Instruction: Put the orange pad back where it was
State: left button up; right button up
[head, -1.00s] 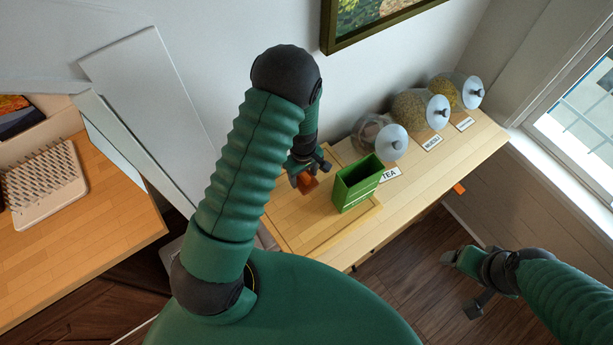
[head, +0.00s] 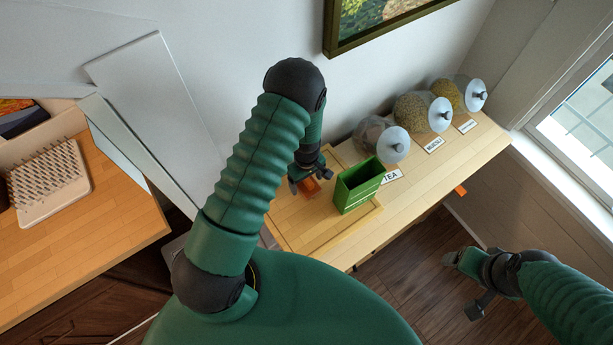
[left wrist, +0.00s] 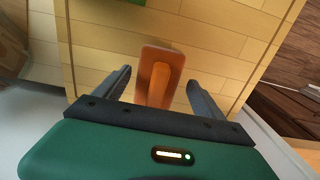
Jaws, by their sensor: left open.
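The orange pad (head: 311,187) is at the wooden board on the counter, just left of the green box (head: 357,188). In the left wrist view the pad (left wrist: 148,88) shows between my two fingers, with a lighter orange raised strip along it. My left gripper (head: 308,178) is open, with a finger on each side of the pad and a gap on both sides. I cannot tell whether the pad touches the board. My right gripper (head: 462,284) is open and empty, low at the right over the floor.
The wooden board (head: 325,240) is bare in front of the green box. A small orange thing (head: 460,190) shows at the counter's front edge. Another counter (head: 110,225) with a spiky tray is at the left.

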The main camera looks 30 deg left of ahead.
aim_at(307, 181)
pick_arm(q)
notch_tip(307, 181, up, 12)
jog(key=b, duration=0.3)
jog(key=s+d+r+m+t, duration=0.3)
jog(key=s+d+r+m, duration=0.6)
jog(key=m, duration=0.5)
notch_tip(307, 181, down, 14)
jog(key=a+b, duration=0.1)
jog(key=b, duration=1.4)
jog(key=shift+s+a+f, duration=0.15)
jog(key=shift+a+f, duration=0.1)
jog(key=shift+a, duration=0.05)
